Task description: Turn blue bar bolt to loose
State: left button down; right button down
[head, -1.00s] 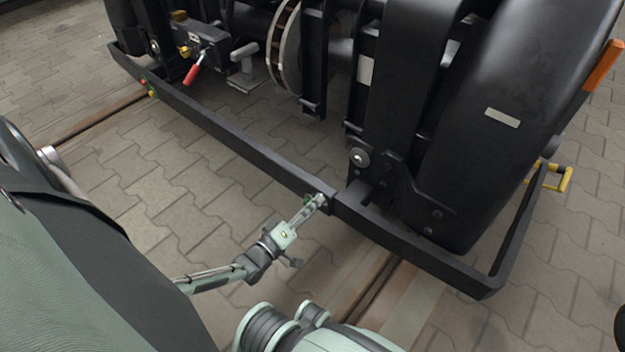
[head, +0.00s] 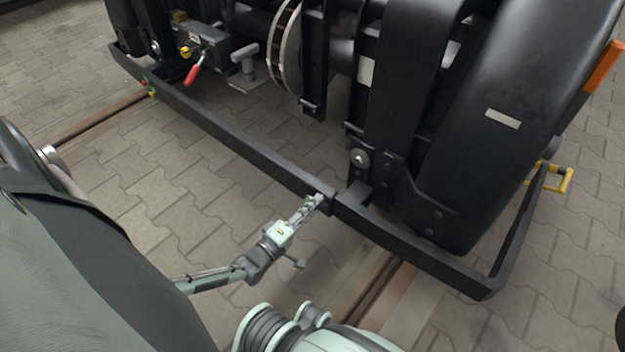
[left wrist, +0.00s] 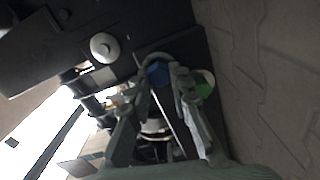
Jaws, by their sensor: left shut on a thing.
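The blue bar bolt (left wrist: 158,73) shows as a small blue piece between my left fingertips in the left wrist view. My left gripper (left wrist: 164,76) is shut on it, with one finger on each side. In the head view my left gripper (head: 316,201) reaches the near face of the black bar (head: 240,142), close to a joint in the bar. The fingers hide the bolt there. A green round mark (left wrist: 204,84) is beside the right finger in the left wrist view. My right gripper is not in view.
The black bogie with a large wheel cover (head: 490,120) stands behind the bar. A red-handled lever (head: 193,73) is at the back left and a yellow handle (head: 565,180) at the right. A rail (head: 375,290) runs along the paved floor. Paving left of my gripper is clear.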

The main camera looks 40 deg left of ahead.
pick_arm(q)
jog(key=c, duration=1.4)
grip_release()
jog(key=shift+o, duration=0.2)
jog(key=shift+s, duration=0.1)
jog(key=s+a, duration=0.1)
jog(key=s, duration=1)
jog(key=shift+s, duration=0.4)
